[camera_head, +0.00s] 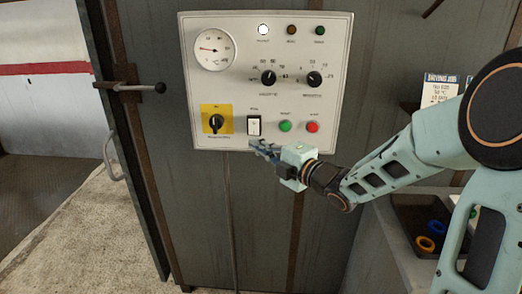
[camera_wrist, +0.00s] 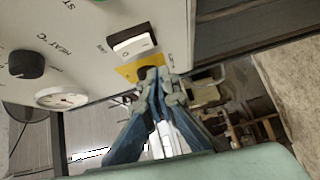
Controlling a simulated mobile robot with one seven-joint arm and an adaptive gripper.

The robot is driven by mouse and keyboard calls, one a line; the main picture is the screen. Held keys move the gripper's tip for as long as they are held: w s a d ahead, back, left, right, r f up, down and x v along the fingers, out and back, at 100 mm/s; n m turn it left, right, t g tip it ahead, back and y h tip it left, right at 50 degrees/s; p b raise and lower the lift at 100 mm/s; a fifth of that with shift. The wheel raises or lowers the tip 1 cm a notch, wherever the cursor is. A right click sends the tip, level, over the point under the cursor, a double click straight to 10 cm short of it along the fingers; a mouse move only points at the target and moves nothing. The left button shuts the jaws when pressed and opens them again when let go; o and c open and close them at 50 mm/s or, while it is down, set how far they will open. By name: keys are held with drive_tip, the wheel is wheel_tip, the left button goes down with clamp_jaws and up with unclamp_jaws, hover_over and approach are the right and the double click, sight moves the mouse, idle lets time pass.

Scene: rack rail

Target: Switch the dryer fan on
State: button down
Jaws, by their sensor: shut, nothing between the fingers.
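A white rocker switch (camera_head: 254,125) in a dark frame sits low on the pale control panel (camera_head: 225,165), under a small label that seems to read "FAN". The rocker also shows in the wrist view (camera_wrist: 132,40); which way it is tipped I cannot tell for sure. My gripper (camera_head: 254,145) is shut and empty, its blue fingers just below the rocker near the panel's lower edge. In the wrist view my fingertips (camera_wrist: 155,76) appear below and right of the rocker, over part of the yellow plate. Contact with the panel cannot be made out.
Left of the rocker is a black rotary switch (camera_head: 215,122) on a yellow plate. Right of it are a green button (camera_head: 285,126) and a red button (camera_head: 312,127). Two black knobs, a dial gauge (camera_head: 214,50) and three lamps are above. A latch handle (camera_head: 140,87) projects at left.

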drive_tip(key=b+v, duration=0.1)
drive_tip(key=v, duration=0.9)
drive_tip(key=shift+f, duration=0.65)
